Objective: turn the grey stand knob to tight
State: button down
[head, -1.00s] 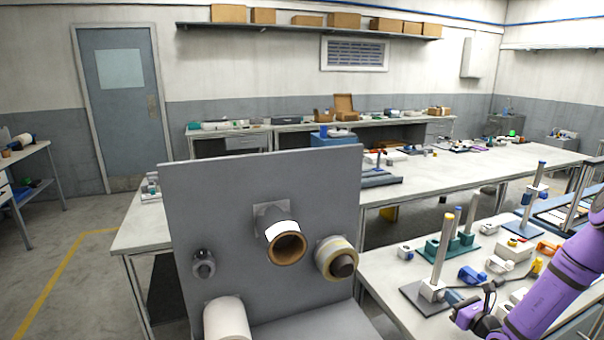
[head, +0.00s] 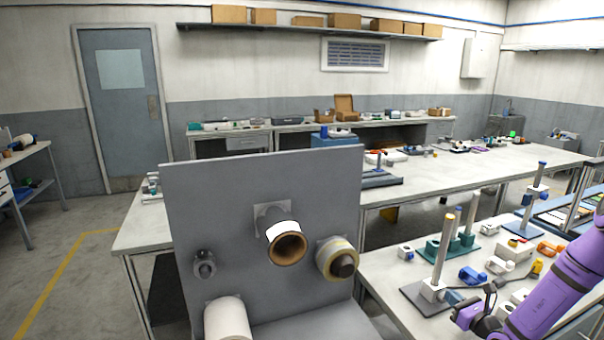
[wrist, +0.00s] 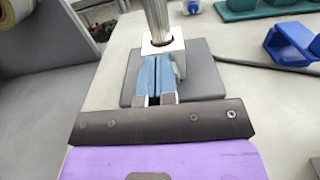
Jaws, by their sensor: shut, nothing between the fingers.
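The grey stand has a dark grey base plate (head: 412,298), an upright metal post (head: 443,250) and a pale block (head: 432,290) at the post's foot. In the wrist view the block (wrist: 162,46) surrounds the post (wrist: 156,16) above the base plate (wrist: 205,72). My gripper (wrist: 159,60) is shut and empty, its blue fingers together with their tips close against the near side of the block. I cannot tell whether they touch. The grey knob is not clearly visible; the fingers may hide it. My gripper (head: 452,297) is small in the head view, right of the stand.
Teal holders with posts (head: 440,247) stand behind the stand. A blue part (wrist: 290,45) and a dark cable (wrist: 265,67) lie to its right. A grey upright panel (head: 215,220) with rolls is at left. Bare tabletop (wrist: 245,115) lies to the gripper's right.

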jog(key=shift+w+a+r, duration=0.15)
jog(key=shift+w+r, duration=0.4)
jog(key=shift+w, duration=0.1)
jog(key=shift+s, duration=0.1)
jog(key=shift+f+v, duration=0.2)
jog(key=shift+v, duration=2.8)
jog(key=shift+f, duration=0.1)
